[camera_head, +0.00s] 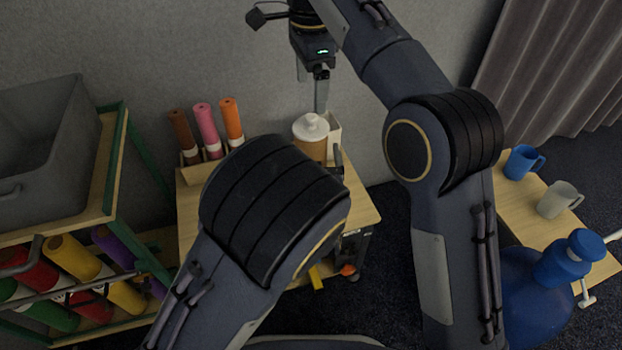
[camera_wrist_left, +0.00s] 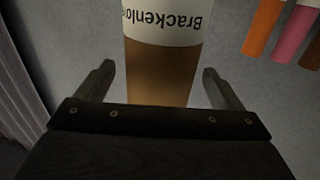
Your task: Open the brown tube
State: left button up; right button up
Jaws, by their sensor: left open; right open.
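A wide brown tube (camera_head: 309,150) with a white lid (camera_head: 311,127) stands upright on the small wooden table. In the left wrist view the wide brown tube (camera_wrist_left: 160,75) shows upside down, with a white label reading "Brackenlo…". My left gripper (camera_wrist_left: 157,70) is open, one finger on each side of it; I cannot tell whether they touch. In the head view my own left arm hides most of this gripper. My right gripper (camera_head: 311,95) is open and empty, pointing down just above the lid. A slim brown tube (camera_head: 182,128) stands farther left.
A pink tube (camera_head: 205,124) and an orange tube (camera_head: 231,118) stand beside the slim brown one. A white holder (camera_head: 333,134) is close behind the wide tube. A shelf of coloured rolls (camera_head: 75,258) is at left. Blue (camera_head: 520,163) and grey mugs (camera_head: 556,200) are at right.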

pick_arm(q)
jog(key=shift+w, duration=0.75)
